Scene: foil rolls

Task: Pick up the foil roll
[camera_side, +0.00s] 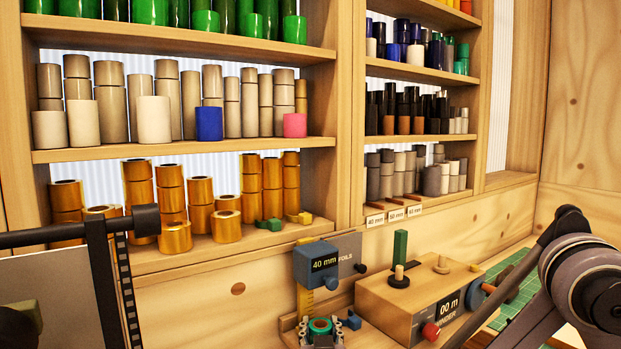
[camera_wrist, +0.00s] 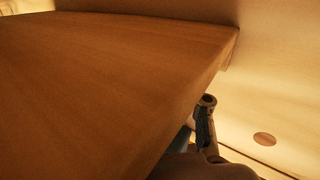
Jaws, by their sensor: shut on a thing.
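In the side view I cannot make out my gripper or the held roll. A green roll with a hollow core (camera_side: 320,327) sits in a holder at the bottom middle. Several gold rolls (camera_side: 201,190) stand on the low left shelf.
A large wooden board (camera_wrist: 110,75) fills much of the wrist view, close to the roll. In the side view a wooden winder box (camera_side: 385,301) with pegs stands right of the 40 mm block (camera_side: 316,264). A black bar (camera_side: 65,234) crosses the left side.

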